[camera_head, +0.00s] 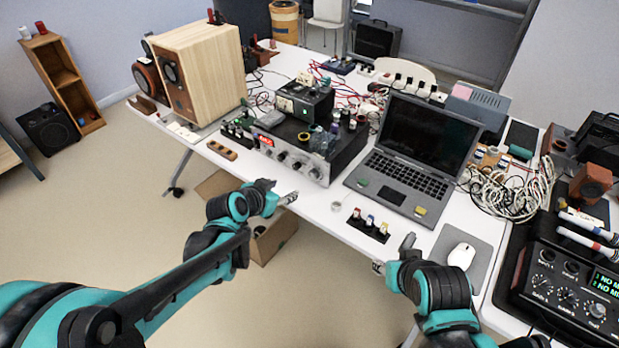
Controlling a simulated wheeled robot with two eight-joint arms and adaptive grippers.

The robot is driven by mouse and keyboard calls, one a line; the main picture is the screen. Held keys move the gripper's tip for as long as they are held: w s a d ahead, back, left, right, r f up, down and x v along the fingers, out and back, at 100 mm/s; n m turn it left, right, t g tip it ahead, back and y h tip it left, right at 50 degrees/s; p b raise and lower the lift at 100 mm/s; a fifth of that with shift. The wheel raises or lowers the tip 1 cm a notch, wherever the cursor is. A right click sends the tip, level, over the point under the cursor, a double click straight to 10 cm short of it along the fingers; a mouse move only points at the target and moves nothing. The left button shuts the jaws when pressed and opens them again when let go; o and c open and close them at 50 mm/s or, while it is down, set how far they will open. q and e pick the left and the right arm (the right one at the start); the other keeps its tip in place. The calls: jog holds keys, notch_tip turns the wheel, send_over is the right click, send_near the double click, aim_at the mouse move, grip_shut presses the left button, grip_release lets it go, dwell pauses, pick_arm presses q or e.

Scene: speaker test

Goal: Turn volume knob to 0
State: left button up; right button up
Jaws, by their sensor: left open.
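A silver-fronted amplifier (328,160) with a red-lit display stands on the white table, left of the laptop. Several round knobs (314,174) line its front panel; labels are too small to read, so I cannot tell which is the volume knob or its setting. My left gripper (281,192) is open and empty in front of the table's front edge, below the amplifier's front and apart from the knobs. My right gripper (393,256) looks open and empty near the front edge, left of the mouse. A black audio unit (565,285) with knobs and a lit screen sits at the right.
An open laptop (420,150) stands right of the amplifier. A small black strip with coloured knobs (368,226) lies near the front edge. A white mouse (461,255) rests on a grey pad. A wooden speaker (200,70) stands at left. Cables clutter the back and right.

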pick_arm(q)
jog(key=w+d+f+m+t+h, duration=0.1)
jog(key=w+d+f+m, duration=0.1)
jog(key=w+f, duration=0.3)
jog(key=m+t+h, duration=0.1)
send_near(312, 177)
jog(key=shift+w+d+f, duration=0.2)
jog(key=shift+w+f, duration=0.2)
jog(key=shift+w, duration=0.05)
jog(key=b+x, duration=0.2)
jog(key=x, duration=0.4)
jog(key=shift+x, duration=0.8)
jog(key=shift+r, duration=0.1)
jog(key=c, duration=1.2)
